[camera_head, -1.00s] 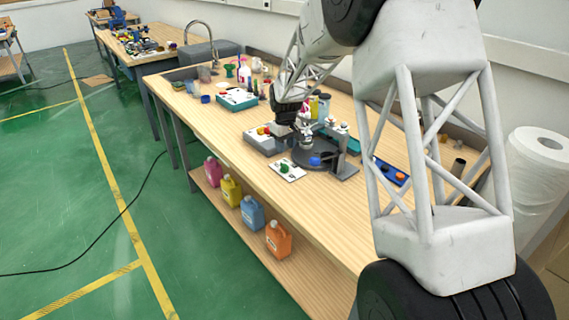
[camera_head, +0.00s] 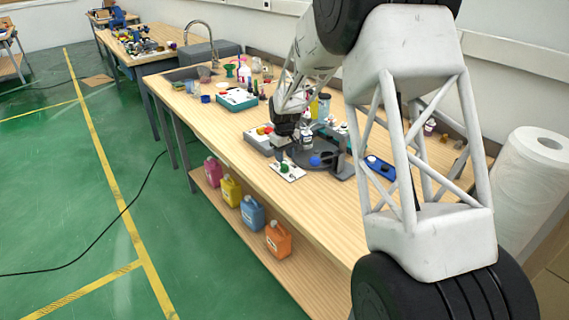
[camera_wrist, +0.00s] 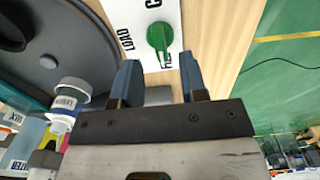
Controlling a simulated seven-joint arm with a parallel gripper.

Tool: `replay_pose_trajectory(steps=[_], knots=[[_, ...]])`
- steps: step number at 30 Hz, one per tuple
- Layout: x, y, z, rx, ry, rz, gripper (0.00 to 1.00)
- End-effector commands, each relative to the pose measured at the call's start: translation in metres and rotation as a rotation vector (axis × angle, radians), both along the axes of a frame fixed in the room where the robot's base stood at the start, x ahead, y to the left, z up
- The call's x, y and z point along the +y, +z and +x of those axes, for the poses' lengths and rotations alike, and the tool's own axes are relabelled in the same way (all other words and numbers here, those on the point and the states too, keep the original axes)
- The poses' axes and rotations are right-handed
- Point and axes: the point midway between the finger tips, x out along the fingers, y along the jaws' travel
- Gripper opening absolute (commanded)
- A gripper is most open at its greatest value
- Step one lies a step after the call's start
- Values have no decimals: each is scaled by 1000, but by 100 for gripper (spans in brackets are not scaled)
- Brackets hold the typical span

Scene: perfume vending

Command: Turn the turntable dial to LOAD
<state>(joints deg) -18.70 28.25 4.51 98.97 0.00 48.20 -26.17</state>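The green dial (camera_wrist: 160,38) sits on a white panel (camera_wrist: 174,13), with the word LOAD beside it on the left in the wrist view. Its white mark faces a partly hidden label on the side nearer my gripper. The dark round turntable (camera_wrist: 62,40) lies left of the panel.
Labelled bottles (camera_wrist: 67,103) stand close to my gripper's left in the wrist view. A blue tray (camera_head: 380,168) lies right of the turntable. A grey box (camera_head: 258,139) stands to its left. Open floor lies beyond the bench's front edge.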

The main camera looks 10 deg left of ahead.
Motion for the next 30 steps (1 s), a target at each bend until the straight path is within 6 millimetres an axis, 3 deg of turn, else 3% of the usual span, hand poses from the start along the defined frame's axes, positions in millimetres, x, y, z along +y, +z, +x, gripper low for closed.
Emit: replay_pose_trajectory(steps=[9, 22, 30], knots=[[0, -33, 0, 2, 0, -1, 39], [0, -39, 0, 1, 0, 0, 39], [0, -39, 0, 1, 0, 0, 0]])
